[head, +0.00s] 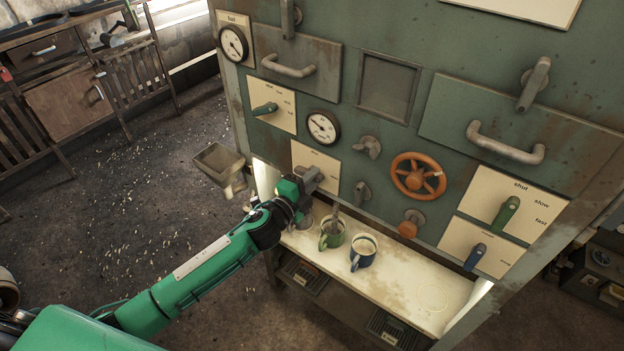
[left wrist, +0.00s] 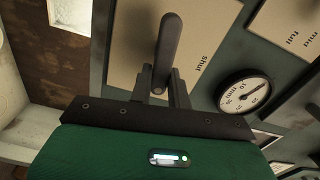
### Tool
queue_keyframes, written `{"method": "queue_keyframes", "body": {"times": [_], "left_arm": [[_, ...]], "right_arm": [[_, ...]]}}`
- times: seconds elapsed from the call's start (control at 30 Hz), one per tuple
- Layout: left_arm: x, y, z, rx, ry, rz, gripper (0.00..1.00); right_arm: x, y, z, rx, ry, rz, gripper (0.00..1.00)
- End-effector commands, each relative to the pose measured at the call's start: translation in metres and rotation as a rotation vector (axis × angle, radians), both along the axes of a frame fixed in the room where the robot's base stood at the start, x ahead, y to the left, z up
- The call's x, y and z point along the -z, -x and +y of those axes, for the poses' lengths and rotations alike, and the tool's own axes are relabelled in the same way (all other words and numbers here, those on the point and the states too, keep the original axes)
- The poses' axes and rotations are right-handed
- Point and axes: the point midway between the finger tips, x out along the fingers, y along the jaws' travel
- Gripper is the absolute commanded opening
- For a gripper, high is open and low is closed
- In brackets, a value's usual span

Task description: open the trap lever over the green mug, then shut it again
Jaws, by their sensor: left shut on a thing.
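My left gripper (head: 310,181) is at a cream plate (head: 318,158) low on the panel, above and left of the green mug. In the left wrist view its fingers (left wrist: 164,88) are shut on a dark grey lever (left wrist: 169,42), which stands out from a plate (left wrist: 128,50) marked "shut". The head view mostly hides this lever behind the gripper. The green mug (head: 328,241) stands upright on the pale shelf. A narrow brownish streak (head: 336,213) shows at its mouth; I cannot tell whether it is a spout or falling stuff. My right gripper is not in view.
A blue mug (head: 362,261) stands right of the green one. A small grey knob (head: 362,192) and an orange handwheel (head: 418,176) stick out right of my gripper. A metal scoop-like tray (head: 219,163) juts out at left. The shelf's right part (head: 432,298) is clear.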

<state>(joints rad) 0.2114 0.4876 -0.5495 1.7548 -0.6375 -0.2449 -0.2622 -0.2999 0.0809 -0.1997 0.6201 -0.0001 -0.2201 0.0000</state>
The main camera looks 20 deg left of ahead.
Motion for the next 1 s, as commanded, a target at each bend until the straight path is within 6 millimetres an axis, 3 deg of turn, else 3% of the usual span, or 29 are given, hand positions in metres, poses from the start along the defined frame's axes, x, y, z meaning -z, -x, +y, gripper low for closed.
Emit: {"method": "queue_keyframes", "body": {"times": [0.13,0.17,0.27,0.67,1.0], "left_arm": [[0.002,0.001,-0.001,0.001,0.001,0.003,0.0],[0.002,0.001,-0.001,0.001,0.001,0.003,0.22],[0.001,0.001,0.0,0.001,0.001,0.002,0.4],[0.002,0.007,0.003,-0.001,0.001,0.001,0.4],[0.005,0.063,0.023,0.001,0.001,0.003,0.4]], "right_arm": [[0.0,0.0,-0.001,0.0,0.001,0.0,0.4],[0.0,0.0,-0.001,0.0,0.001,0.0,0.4],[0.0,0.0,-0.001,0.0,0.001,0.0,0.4],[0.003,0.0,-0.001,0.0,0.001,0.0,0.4],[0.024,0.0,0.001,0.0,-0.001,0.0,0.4]]}}
